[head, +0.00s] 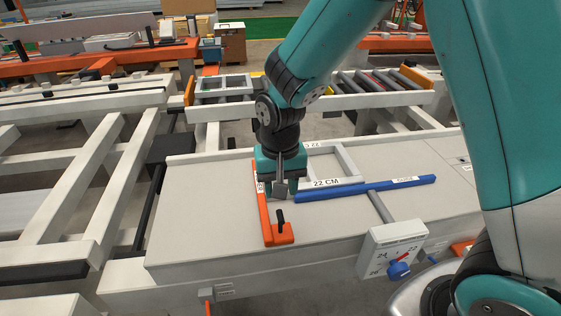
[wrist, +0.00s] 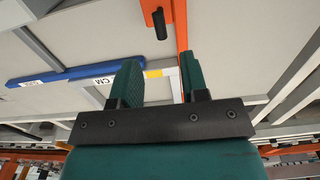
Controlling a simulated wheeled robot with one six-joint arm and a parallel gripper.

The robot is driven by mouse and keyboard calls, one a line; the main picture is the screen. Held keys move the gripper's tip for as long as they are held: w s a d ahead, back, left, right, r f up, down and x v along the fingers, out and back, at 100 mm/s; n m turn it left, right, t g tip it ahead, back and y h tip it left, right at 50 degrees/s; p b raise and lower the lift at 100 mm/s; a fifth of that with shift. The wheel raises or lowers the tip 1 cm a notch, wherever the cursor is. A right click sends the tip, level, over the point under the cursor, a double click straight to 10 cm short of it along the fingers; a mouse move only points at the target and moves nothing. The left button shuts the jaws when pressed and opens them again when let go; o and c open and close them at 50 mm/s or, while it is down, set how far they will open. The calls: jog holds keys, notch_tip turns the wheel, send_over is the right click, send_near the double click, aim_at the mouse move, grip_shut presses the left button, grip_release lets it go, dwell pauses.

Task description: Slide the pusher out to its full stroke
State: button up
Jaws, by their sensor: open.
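The likely pusher is a long blue bar (head: 350,190) with a small label, lying on the jig top; a grey rod (head: 381,207) runs from it toward a white dial box (head: 392,245) with a blue knob (head: 398,270). It also shows at left in the wrist view (wrist: 60,76). A pale frame (head: 347,158) labelled 22 CM lies behind the bar. My gripper (head: 282,190) is open, pointing down beside the bar's left end. In the wrist view the fingers (wrist: 160,78) stand apart, with part of the pale frame between them; contact cannot be told.
An orange L-shaped stop (head: 264,210) with a black upright handle (head: 281,219) stands just left of my gripper. The grey jig top (head: 200,220) is clear to its left. White rails (head: 85,175) lie further left, a roller conveyor (head: 370,82) behind.

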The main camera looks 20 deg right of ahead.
notch_tip(320, 180, up, 7)
dwell(0.6)
